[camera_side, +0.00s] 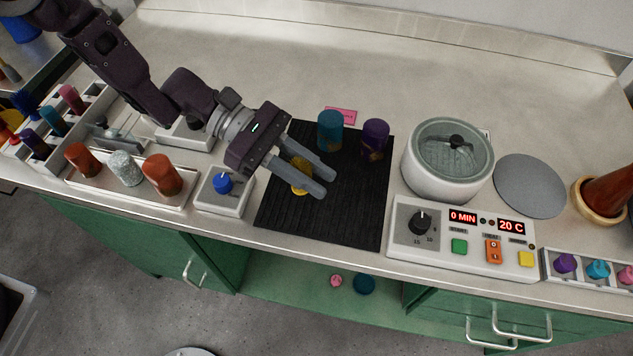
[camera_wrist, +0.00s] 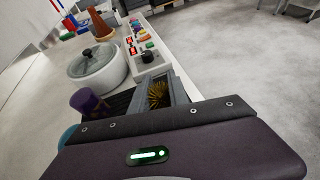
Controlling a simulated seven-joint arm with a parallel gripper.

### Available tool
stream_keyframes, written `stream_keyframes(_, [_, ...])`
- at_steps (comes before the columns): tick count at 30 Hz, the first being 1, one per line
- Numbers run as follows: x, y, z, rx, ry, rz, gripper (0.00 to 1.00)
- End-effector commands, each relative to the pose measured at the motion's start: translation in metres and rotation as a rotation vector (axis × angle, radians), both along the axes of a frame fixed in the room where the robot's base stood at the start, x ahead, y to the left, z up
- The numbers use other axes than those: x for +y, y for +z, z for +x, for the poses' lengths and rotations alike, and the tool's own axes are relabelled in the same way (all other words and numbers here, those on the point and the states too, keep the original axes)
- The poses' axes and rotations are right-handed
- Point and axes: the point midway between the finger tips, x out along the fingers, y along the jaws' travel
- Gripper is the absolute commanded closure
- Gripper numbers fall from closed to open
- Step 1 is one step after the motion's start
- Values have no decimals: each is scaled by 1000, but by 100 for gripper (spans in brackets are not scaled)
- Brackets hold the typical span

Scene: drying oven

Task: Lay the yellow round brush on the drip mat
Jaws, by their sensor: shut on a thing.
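The yellow round brush (camera_side: 300,175) is between the two grey fingers of my gripper (camera_side: 320,183), over the black drip mat (camera_side: 327,215). The fingers are shut on it and hide part of it. In the wrist view the brush (camera_wrist: 157,95) shows as yellow-brown bristles between the fingers. I cannot tell whether the brush touches the mat. A teal cylinder (camera_side: 330,130) and a purple cylinder (camera_side: 374,139) stand at the far edge of the mat. The purple one also shows in the wrist view (camera_wrist: 88,103).
Right of the mat stand a lidded white pot (camera_side: 447,165) and a control panel (camera_side: 462,241). Left are a blue-knob box (camera_side: 224,190) and a tray (camera_side: 128,188) with several cylinders. The mat's front part is clear. The counter's front edge is close.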

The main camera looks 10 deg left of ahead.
Motion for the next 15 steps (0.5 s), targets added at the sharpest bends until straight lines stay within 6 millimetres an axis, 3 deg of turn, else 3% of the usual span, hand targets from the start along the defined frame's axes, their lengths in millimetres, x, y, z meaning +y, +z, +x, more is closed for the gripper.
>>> stream_keyframes(6, [0,-36,-1,2,-2,0,100])
stream_keyframes(15, [0,-39,-1,1,-3,-1,100])
